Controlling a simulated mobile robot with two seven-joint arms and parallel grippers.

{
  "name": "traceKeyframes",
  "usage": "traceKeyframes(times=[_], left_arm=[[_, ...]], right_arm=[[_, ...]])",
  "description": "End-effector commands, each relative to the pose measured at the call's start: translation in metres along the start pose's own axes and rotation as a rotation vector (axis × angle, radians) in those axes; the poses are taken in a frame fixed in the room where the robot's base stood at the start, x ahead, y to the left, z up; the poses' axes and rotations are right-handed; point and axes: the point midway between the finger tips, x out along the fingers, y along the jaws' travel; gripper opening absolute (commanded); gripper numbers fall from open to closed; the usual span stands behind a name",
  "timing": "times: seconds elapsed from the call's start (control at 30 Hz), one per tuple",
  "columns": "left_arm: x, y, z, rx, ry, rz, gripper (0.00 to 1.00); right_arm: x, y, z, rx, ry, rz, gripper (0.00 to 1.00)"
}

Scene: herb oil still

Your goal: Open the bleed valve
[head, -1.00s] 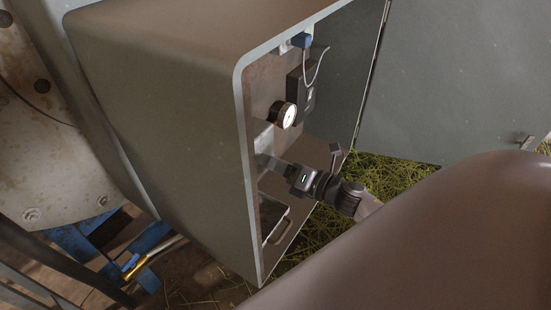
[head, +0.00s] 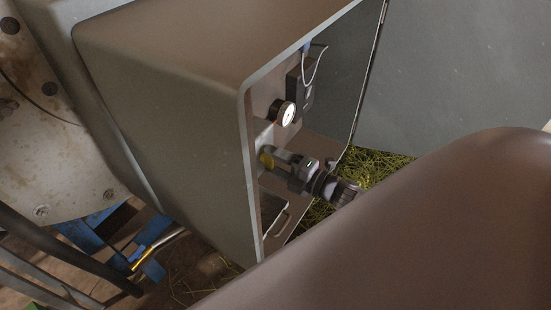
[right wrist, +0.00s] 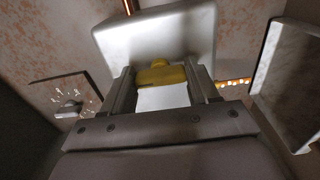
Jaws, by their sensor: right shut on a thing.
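The bleed valve shows as a yellow handle (head: 266,160) inside the open grey cabinet, below the round gauge. In the right wrist view the yellow handle (right wrist: 162,75) sits between my two fingers, in front of a pale metal block (right wrist: 155,38). My right gripper (head: 270,158) reaches into the cabinet from the right and is shut on this handle. The fingers hide part of the handle and its stem. My left gripper is not in view.
The cabinet's near side wall (head: 165,130) and front edge stand close left of my right gripper. A white-faced gauge (head: 288,115) and a dark box (head: 300,85) with a looped cable are just above. The open door (head: 460,80) stands at right.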

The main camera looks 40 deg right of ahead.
Motion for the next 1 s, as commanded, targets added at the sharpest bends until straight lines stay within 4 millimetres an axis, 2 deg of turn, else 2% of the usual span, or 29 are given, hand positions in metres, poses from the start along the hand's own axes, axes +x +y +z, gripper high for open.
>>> traceKeyframes(times=[0.6,0.63,0.67,0.7,1.0], left_arm=[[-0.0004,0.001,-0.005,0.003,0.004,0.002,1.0],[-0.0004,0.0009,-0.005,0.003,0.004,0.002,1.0],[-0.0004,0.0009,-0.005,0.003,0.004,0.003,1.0],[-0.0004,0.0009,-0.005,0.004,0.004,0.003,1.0],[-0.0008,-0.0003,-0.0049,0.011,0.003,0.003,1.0]], right_arm=[[0.0002,0.0006,0.0002,0.05,0.0,0.003,0.3],[0.0003,0.0006,0.0001,0.051,0.0,0.003,0.7],[0.0002,0.0006,0.0001,0.05,0.0,0.003,0.8],[0.0002,0.0005,0.0,0.049,0.0,0.002,0.85],[-0.0012,0.0,0.0001,0.046,0.0,0.001,0.85]])
